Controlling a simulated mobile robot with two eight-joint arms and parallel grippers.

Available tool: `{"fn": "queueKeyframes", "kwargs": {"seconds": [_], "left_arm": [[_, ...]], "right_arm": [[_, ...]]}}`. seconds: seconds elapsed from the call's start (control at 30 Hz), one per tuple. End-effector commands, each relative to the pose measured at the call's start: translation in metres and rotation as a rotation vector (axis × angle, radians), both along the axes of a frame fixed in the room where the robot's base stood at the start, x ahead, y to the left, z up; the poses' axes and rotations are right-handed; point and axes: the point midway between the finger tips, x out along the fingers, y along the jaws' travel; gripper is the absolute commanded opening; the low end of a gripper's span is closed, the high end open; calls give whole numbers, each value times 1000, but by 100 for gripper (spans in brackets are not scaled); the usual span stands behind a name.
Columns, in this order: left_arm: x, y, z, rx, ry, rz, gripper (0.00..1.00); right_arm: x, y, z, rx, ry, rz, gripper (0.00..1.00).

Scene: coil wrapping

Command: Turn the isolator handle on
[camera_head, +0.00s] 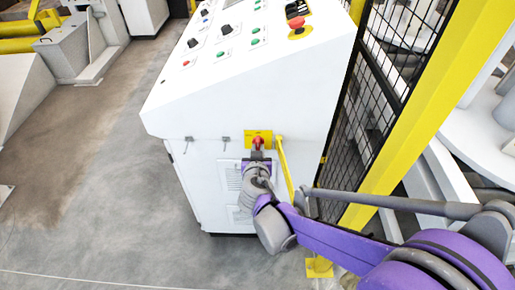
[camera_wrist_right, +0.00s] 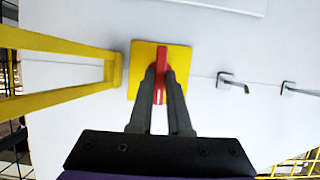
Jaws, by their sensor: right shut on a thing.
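The red isolator handle (camera_head: 258,141) sits on a yellow square plate (camera_head: 250,133) on the side of the white control cabinet (camera_head: 270,95). In the right wrist view the handle (camera_wrist_right: 161,62) stands in line with the fingers on its yellow plate (camera_wrist_right: 180,58). My right gripper (camera_head: 258,153) is at the handle, and in the right wrist view its two fingers (camera_wrist_right: 160,85) are closed on the red handle from both sides. The fingers hide part of the handle. My left gripper is not in view.
A yellow bar (camera_head: 285,167) stands close beside the plate, left of it in the right wrist view. Two small latches (camera_wrist_right: 225,79) are on the panel. A yellow post (camera_head: 425,100) and black mesh fence (camera_head: 385,70) are at right. Grey floor (camera_head: 95,200) is clear at left.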

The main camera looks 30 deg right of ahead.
Motion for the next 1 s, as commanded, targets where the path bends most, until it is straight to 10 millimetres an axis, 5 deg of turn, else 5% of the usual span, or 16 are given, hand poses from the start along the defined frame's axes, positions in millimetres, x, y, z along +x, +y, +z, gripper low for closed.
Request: {"fn": "queueKeyframes", "kwargs": {"seconds": [0.6,0.63,0.77,1.0], "left_arm": [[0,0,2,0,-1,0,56],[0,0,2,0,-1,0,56],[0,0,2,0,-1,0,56],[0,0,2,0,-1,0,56]], "right_arm": [[0,0,0,32,-21,0,0],[0,0,0,32,-21,0,21],[0,0,0,32,-20,0,45],[0,0,0,32,-19,1,46]]}}
